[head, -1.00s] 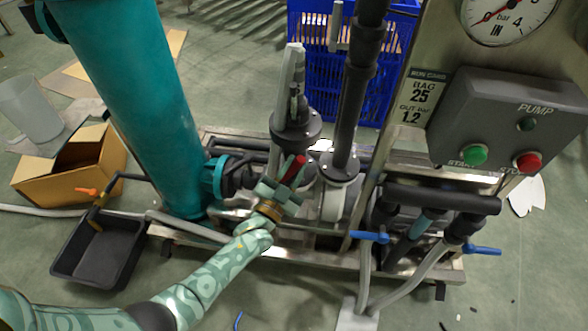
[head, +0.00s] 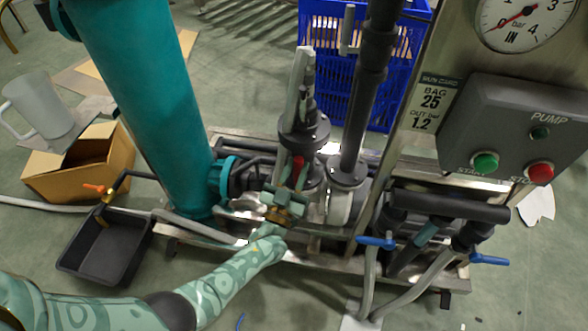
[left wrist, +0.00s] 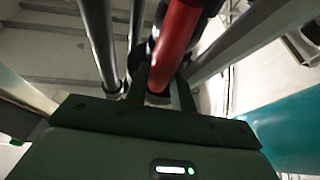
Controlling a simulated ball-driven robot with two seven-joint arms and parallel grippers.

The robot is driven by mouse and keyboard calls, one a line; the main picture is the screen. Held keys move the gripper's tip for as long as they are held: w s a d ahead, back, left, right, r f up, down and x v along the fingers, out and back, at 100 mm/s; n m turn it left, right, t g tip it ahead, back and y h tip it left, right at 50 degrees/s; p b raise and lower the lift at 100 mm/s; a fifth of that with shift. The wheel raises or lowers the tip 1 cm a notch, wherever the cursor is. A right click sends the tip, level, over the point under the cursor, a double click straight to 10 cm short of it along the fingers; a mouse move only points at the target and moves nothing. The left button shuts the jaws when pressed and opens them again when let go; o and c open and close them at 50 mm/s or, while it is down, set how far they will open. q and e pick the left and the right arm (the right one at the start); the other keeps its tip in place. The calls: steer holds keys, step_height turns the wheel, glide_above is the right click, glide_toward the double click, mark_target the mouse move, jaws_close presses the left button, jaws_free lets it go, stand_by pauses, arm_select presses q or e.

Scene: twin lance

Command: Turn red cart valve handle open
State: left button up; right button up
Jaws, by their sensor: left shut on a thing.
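The red valve handle (head: 297,168) stands nearly upright low on the cart, in front of the grey flanged pipe. My left gripper (head: 288,197) is at the handle, reaching in from the lower left. In the left wrist view the red handle (left wrist: 176,42) runs up between the two dark fingers of my left gripper (left wrist: 160,88), which is shut on it. The valve body is mostly hidden by the gripper and pipes. My right gripper is not in view.
A teal column (head: 140,110) stands left of the handle. Blue valve levers (head: 376,242) and a grey pump box (head: 515,130) are to the right. A black tray (head: 108,250), an open cardboard box (head: 80,165) and a blue crate (head: 330,70) stand around the cart.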

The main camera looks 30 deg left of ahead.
arm_select(q)
steer(key=shift+w+a+r, duration=0.15)
steer(key=shift+r, duration=0.25)
steer(key=o, duration=1)
steer(key=shift+f, duration=0.15)
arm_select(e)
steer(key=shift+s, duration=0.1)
arm_select(q)
steer(key=shift+s+f, duration=0.15)
steer(key=shift+s, duration=0.25)
steer(key=p+v, duration=0.1)
steer(key=v, duration=1.4)
steer(key=shift+s+f, duration=0.1)
steer(key=shift+s, duration=0.2)
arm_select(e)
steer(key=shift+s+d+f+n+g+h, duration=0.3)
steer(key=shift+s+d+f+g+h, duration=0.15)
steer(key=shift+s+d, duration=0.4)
